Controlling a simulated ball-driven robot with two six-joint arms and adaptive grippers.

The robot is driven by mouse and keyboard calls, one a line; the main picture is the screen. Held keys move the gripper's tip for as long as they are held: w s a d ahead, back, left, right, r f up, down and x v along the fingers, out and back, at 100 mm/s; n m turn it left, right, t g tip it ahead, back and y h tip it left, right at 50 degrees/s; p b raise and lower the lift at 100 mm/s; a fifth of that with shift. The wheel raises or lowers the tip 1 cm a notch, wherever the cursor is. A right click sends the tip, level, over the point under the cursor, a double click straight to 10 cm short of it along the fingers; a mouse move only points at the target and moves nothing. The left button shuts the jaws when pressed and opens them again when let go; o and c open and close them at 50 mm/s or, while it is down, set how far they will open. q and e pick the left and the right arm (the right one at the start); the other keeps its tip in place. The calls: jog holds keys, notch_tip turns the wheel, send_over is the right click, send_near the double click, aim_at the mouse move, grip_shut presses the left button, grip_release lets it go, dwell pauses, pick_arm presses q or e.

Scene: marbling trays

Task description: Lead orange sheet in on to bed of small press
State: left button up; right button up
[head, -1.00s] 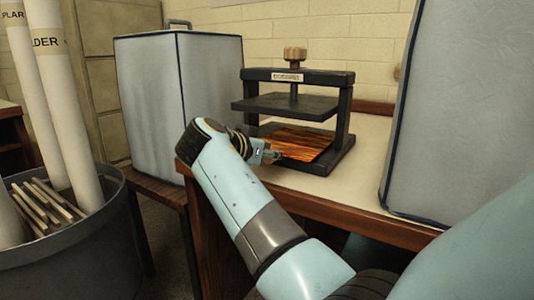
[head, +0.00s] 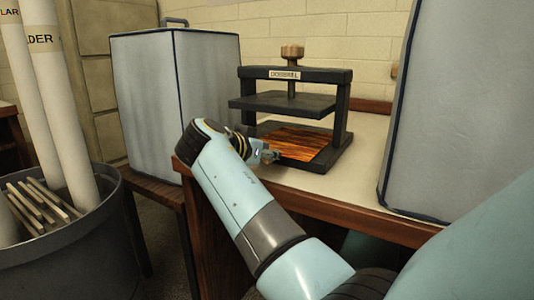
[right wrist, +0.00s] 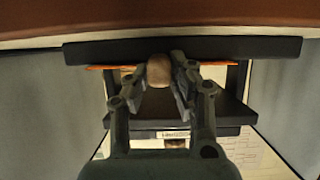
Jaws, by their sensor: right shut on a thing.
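The orange sheet (head: 300,142), streaked with dark lines, lies on the dark bed (head: 322,163) of the small press (head: 342,112), under the raised platen (head: 285,103). My right gripper (head: 270,154) is at the bed's front left edge. In the right wrist view the press appears upside down. There my right gripper (right wrist: 160,78) is shut on a rounded tan grip (right wrist: 159,70) at the sheet's front edge. A thin orange edge (right wrist: 104,67) of the sheet shows along the bed (right wrist: 240,48). My left gripper is not in view.
A grey covered box (head: 150,100) stands left of the press. A large grey covered panel (head: 445,110) stands close at the right. A bin (head: 85,240) with rolls and sticks is at the lower left. Bare bench top (head: 355,180) shows in front of the press.

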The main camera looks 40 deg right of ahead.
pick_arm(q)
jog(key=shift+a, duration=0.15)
pick_arm(e)
jog(key=o, duration=0.7)
jog(key=shift+o, duration=0.7)
jog(key=shift+r, duration=0.35)
notch_tip(320, 180, up, 9)
jog(key=shift+r, duration=0.15)
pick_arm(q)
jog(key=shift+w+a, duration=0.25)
